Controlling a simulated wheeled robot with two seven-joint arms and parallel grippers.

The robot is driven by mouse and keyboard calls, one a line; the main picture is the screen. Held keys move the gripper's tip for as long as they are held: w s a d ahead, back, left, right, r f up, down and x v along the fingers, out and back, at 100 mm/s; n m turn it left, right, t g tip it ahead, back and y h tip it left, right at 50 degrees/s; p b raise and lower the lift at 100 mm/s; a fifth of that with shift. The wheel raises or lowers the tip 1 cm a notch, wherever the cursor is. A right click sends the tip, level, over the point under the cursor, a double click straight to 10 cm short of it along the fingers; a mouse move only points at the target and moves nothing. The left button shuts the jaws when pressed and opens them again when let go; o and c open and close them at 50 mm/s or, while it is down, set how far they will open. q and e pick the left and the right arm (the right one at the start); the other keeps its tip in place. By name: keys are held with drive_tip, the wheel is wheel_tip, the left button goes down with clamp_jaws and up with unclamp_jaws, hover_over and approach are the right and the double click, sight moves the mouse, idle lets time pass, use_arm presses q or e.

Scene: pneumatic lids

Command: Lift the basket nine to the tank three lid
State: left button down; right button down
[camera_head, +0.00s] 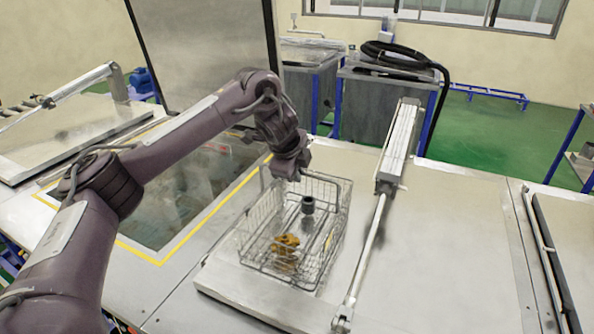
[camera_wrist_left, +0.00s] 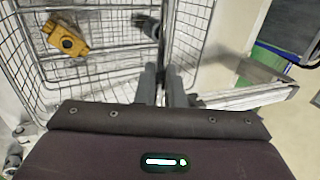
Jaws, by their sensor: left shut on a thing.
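The wire basket (camera_head: 318,262) is over the left part of a closed grey metal lid (camera_head: 420,240) in the head view. I cannot tell whether it rests on the lid or hangs just above it. A yellow-orange part (camera_head: 286,246) and a dark grey cylindrical part (camera_head: 308,205) are in the basket. My left gripper (camera_head: 289,174) is shut on the basket's far rim. The left wrist view shows its fingers (camera_wrist_left: 166,78) at the basket wires (camera_wrist_left: 188,35), with the yellow part (camera_wrist_left: 66,40) inside. No tank numbers are readable. My right gripper is out of view.
Left of the basket is an open tank (camera_head: 185,190) with a yellow border and a raised lid (camera_head: 205,55) behind it. A pneumatic cylinder (camera_head: 398,145) with a rod runs along the closed lid, right of the basket. Another closed lid (camera_head: 75,135) is at the far left.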

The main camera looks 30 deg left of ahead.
use_arm(q)
drive_tip(key=shift+f+b, duration=0.3)
drive_tip(key=shift+f, duration=0.05)
idle(0.7)
idle(0.3)
drive_tip(key=c, duration=1.5)
unclamp_jaws()
drive_tip(key=shift+s, duration=0.15)
drive_tip(key=shift+o, duration=0.2)
drive_tip(key=s+r+p, duration=0.2)
drive_tip(key=r+p, duration=0.2)
drive_tip(key=r, duration=0.5)
drive_tip(key=s+r+p, duration=0.1)
drive_tip(key=r+p, duration=0.3)
drive_tip(key=r, duration=0.5)
drive_tip(key=shift+s+d+r+p, duration=0.2)
drive_tip(key=shift+s+r+p, duration=0.1)
drive_tip(key=shift+s+r, duration=0.05)
